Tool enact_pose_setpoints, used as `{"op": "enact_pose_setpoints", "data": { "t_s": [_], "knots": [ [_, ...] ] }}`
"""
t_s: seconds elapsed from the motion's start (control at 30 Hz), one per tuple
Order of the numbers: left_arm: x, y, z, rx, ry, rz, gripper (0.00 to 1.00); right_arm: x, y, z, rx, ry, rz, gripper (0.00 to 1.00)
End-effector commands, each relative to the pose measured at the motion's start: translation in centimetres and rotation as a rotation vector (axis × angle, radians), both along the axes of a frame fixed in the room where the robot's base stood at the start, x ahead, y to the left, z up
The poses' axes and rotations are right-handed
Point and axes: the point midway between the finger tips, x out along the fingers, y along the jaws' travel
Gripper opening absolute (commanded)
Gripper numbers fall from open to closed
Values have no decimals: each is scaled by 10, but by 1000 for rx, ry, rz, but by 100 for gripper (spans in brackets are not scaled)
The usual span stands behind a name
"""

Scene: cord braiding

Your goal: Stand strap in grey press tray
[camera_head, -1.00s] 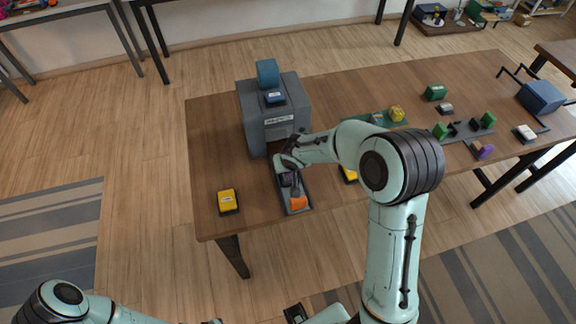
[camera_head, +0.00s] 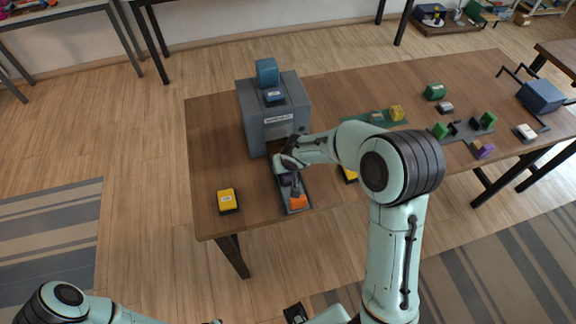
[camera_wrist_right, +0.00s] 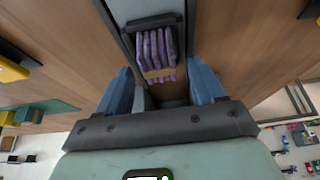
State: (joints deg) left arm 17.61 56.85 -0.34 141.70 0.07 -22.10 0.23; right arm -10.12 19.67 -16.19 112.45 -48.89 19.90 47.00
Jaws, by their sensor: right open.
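The grey press tray (camera_head: 305,208) sticks out from the front of the grey press (camera_head: 254,118) on the table. A purple strap (camera_head: 286,180) is at the tray in the head view. In the right wrist view the strap is a bundle of purple strands (camera_wrist_right: 153,50) with a tan band, within the grey tray walls. An orange piece (camera_head: 298,202) sits at the tray's near end. My right gripper (camera_wrist_right: 162,85) is open, with its blue fingers apart and the strap beyond them. Its wrist partly hides the tray in the head view.
A yellow block (camera_head: 227,200) stands left of the tray. Another yellow block (camera_head: 349,174) is partly behind my right arm. The table left of the press is clear.

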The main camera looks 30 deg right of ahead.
Motion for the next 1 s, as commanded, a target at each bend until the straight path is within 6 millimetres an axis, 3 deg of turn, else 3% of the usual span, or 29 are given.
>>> {"op": "enact_pose_setpoints", "data": {
  "t_s": [0.07, 0.53, 0.7, 1.0],
  "knots": [
    [11, 0, 17, 0, -12, 0, 0, 3, 0, 15, 1, -4, 1, 68],
    [7, 0, 11, 0, -8, 0, 0, -39, 9, 102, 1, -5, 0, 68],
    [7, 0, 12, 0, -9, 0, 0, -46, 11, 115, 0, -3, 0, 68],
    [7, 0, 12, 0, -9, 0, 0, -47, 11, 118, -1, -1, 1, 68]
  ]
}}
